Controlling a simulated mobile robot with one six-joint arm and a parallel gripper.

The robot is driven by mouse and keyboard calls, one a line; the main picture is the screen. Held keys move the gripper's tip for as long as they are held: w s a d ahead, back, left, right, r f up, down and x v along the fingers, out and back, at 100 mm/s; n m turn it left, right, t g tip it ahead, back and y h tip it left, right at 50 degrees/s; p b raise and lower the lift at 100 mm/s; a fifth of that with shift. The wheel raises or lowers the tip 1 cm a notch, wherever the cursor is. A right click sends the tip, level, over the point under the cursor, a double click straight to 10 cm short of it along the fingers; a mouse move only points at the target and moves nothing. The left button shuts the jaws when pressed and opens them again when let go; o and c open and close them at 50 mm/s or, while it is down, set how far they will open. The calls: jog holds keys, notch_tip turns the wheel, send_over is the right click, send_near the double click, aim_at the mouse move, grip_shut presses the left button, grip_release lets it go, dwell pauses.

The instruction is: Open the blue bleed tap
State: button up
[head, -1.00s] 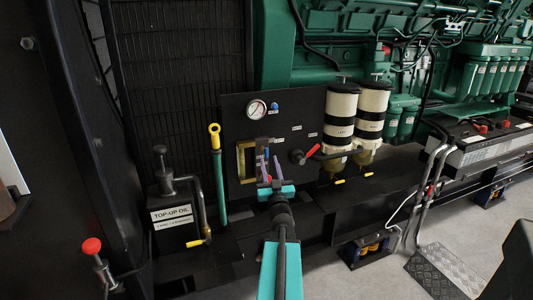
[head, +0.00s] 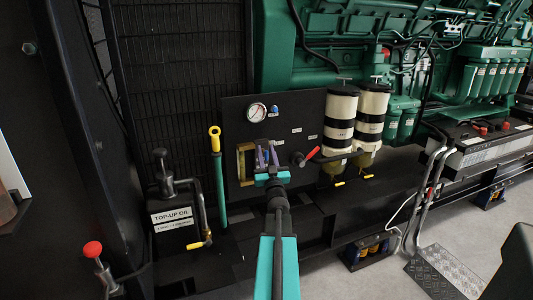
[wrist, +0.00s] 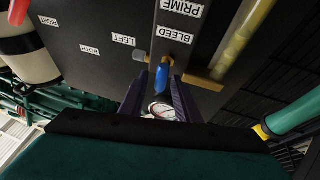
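The bleed tap's blue handle (wrist: 161,77) shows in the wrist view beside the BLEED label (wrist: 174,35), hanging from a brass body (wrist: 168,58) on the dark panel. My gripper (wrist: 164,82) is open, with its two purple fingers on either side of the handle in the picture. I cannot tell whether they touch it. In the head view my gripper (head: 266,154) is in front of the panel (head: 236,108), below the gauge, and hides most of the tap.
A red-handled lever (head: 313,153) is to the right, before two filters (head: 340,118). A yellow-topped dipstick (head: 214,138) stands left, near the TOP-UP OIL can (head: 173,218).

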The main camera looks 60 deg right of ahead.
grip_shut()
jog(key=n+t+b, duration=0.1)
jog(key=n+b, duration=0.1)
jog(key=shift+f+n+y, duration=0.1)
jog(key=shift+n+y, duration=0.2)
jog(key=shift+n, duration=0.1)
jog(key=shift+w+a+n+t+y+b, duration=0.1)
jog(key=shift+n+t+y+b, duration=0.45)
jog(key=shift+n, duration=0.75)
jog(key=shift+w+a+n+t+y+b, duration=0.1)
jog(key=shift+n+t+y+b, duration=0.35)
jog(key=shift+n, duration=0.85)
